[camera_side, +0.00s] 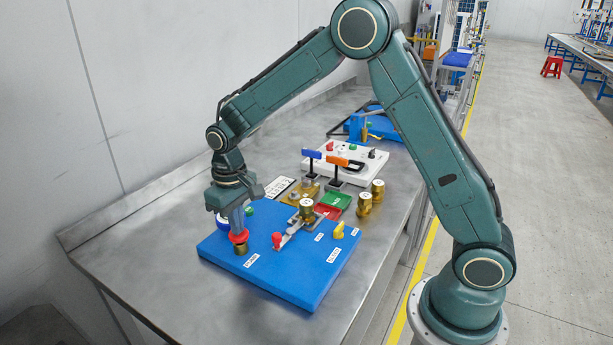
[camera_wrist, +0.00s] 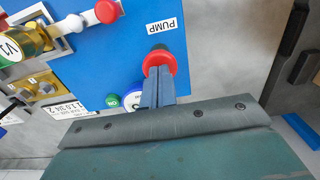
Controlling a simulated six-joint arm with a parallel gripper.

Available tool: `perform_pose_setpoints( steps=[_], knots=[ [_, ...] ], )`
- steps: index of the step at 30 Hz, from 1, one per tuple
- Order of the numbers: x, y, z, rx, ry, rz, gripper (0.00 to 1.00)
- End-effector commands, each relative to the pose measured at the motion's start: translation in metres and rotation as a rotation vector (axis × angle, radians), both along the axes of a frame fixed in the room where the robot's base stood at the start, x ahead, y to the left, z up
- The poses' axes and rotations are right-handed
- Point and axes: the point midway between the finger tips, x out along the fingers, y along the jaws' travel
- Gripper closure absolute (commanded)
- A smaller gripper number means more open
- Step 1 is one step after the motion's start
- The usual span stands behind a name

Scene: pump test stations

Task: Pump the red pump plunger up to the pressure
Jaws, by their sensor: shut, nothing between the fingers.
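The red pump plunger (camera_side: 239,237) stands on a brass base at the left part of the blue board (camera_side: 290,285).
A green button (camera_wrist: 113,100) is beside the gauge. A red-knobbed lever (camera_side: 277,239), a brass valve (camera_side: 307,208) and a yellow knob (camera_side: 339,230) stand on the board to the right. Behind it are a white panel (camera_side: 345,158) and brass weights (camera_side: 364,201). The metal table is clear at left.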

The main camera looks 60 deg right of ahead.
Motion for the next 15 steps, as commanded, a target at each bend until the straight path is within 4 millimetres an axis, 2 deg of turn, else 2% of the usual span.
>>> perform_pose_setpoints(
  steps=[8,15],
  knots=[
    [-0.001,0.000,0.003,0.000,0.002,0.000,1.00],
    [0.000,0.000,0.017,0.000,0.000,0.000,1.00]
  ],
)
